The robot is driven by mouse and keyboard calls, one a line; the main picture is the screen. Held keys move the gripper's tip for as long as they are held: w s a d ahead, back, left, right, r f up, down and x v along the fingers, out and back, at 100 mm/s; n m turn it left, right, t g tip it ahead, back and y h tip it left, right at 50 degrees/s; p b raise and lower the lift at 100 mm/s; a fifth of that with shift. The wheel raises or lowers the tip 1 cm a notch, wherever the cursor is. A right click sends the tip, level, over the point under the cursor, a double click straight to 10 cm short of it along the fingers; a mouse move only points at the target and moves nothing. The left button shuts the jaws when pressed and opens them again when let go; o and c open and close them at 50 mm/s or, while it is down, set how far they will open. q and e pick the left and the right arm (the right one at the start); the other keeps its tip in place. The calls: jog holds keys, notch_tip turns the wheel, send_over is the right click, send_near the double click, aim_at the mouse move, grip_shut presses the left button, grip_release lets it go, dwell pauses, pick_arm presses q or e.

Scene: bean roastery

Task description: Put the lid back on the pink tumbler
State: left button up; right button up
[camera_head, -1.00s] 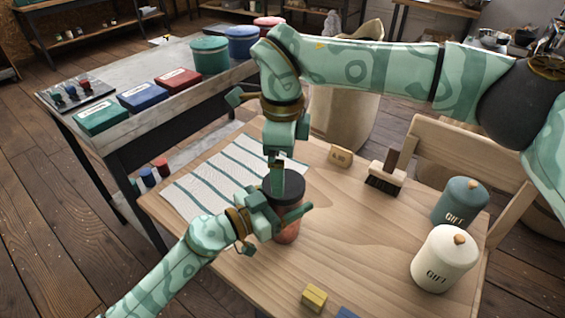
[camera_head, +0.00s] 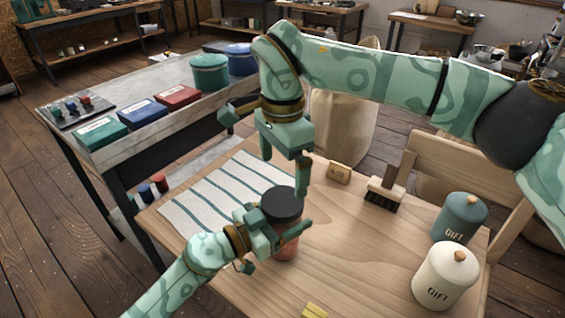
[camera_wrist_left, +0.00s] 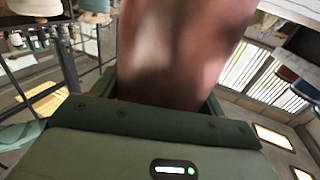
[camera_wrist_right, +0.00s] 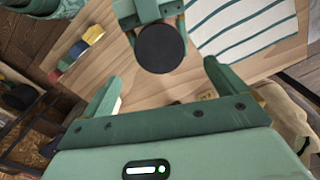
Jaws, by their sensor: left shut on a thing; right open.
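The pink tumbler (camera_head: 287,249) stands upright at the near part of the wooden table, with the black lid (camera_head: 281,204) on its top. My left gripper (camera_head: 279,236) is shut around the tumbler's body below the lid; the tumbler fills the left wrist view (camera_wrist_left: 185,50). My right gripper (camera_head: 285,168) is open and empty, behind and above the lid, apart from it. The right wrist view shows the lid's round black top (camera_wrist_right: 160,48) beyond the open fingers. Whether the lid is fully seated is hard to tell.
A striped cloth (camera_head: 225,195) lies left of the tumbler. A small wooden sign (camera_head: 339,172), a brush (camera_head: 383,196), a teal canister (camera_head: 460,218) and a white canister (camera_head: 445,275) stand to the right. A yellow block (camera_head: 314,311) is at the near edge. The table's middle right is clear.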

aim_at(282, 200)
jog(key=shift+f, duration=4)
jog(key=c, duration=1)
jog(key=m, duration=1)
jog(key=o, duration=1.1)
jog(key=shift+c, duration=0.2)
jog(key=shift+r, duration=2.25)
jog(key=shift+c, duration=0.3)
